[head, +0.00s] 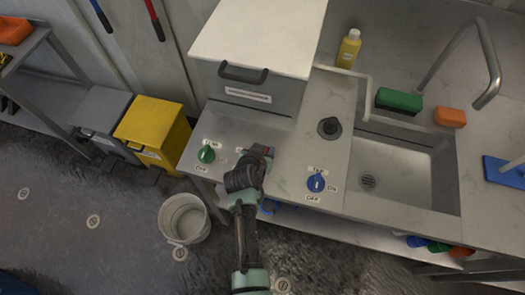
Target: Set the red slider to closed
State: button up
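A small red part (267,150), which looks like the red slider, shows on the grey counter panel between the green knob and the blue knob. My gripper (256,158) is right at it and covers most of it, so the slider's position and most of its markings are hidden. A bit of a white label (241,151) shows just left of the gripper. I cannot tell whether the gripper touches the slider or whether its fingers are open or shut.
A green knob (206,154) is left of my gripper and a blue knob (316,183) right, both labelled. Behind stands a white-topped box (255,40) with a dark handle. A sink (415,175) is at right. A bucket (185,218) and a yellow bin (155,128) stand at left.

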jog(key=o, duration=0.4)
jog(key=shift+w, duration=0.2)
jog(key=shift+s+r, duration=0.1)
jog(key=shift+s, duration=0.05)
jog(key=v, duration=1.2)
jog(key=shift+s+a+r, duration=0.1)
jog(key=shift+s+r, duration=0.15)
jog(key=shift+r, duration=0.05)
